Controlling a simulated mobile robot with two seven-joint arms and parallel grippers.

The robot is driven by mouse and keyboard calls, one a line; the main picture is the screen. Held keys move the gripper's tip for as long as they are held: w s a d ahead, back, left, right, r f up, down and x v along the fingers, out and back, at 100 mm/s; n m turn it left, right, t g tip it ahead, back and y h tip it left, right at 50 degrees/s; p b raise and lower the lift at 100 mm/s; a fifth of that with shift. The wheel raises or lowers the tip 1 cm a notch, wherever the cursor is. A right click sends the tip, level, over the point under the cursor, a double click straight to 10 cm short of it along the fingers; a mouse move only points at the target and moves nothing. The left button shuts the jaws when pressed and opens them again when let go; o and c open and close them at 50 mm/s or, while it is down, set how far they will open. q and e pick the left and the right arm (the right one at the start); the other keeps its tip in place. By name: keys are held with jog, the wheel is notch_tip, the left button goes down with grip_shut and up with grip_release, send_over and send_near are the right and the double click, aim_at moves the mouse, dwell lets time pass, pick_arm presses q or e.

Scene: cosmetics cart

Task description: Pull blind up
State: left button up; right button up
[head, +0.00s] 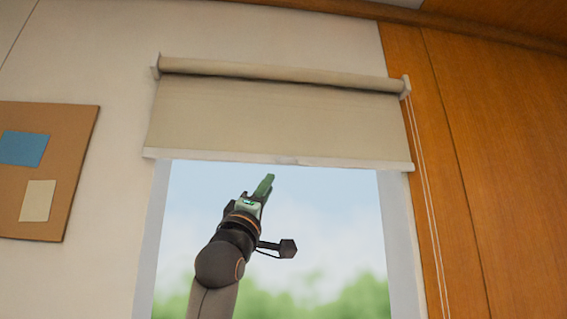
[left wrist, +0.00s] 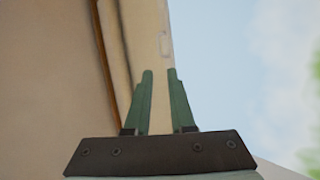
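The beige blind (head: 270,115) hangs from its roller over the top part of the window. Its pale bottom bar (head: 220,157) has a small tab (head: 286,161) near the middle. My left gripper (head: 266,185) points up in front of the window, just below the bar and a little left of the tab. In the left wrist view my left gripper (left wrist: 160,85) has its two green fingers apart, with nothing visibly held. The pale bar (left wrist: 143,40) and its tab (left wrist: 165,46) show beyond the fingertips. My right gripper is not in view.
A pull cord (head: 428,200) hangs at the right of the blind, by an orange wood panel (head: 490,170). A cork board (head: 75,150) with two notes is on the left wall. The window glass (head: 330,230) below the bar is clear apart from my arm.

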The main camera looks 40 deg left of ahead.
aim_at(287, 158)
pick_arm(q)
jog(key=p+x, duration=0.2)
jog(key=x, duration=0.1)
jog(key=p+x, duration=0.2)
jog(key=x, duration=0.2)
jog(key=p+x, duration=0.3)
jog(key=x, duration=0.1)
jog(key=shift+d+r, duration=0.15)
jog(key=shift+d, duration=0.2)
jog(key=shift+w+a+r+p, duration=0.2)
jog(key=shift+w+r+p, duration=0.15)
jog(key=shift+w, duration=0.2)
grip_shut()
dwell(0.5)
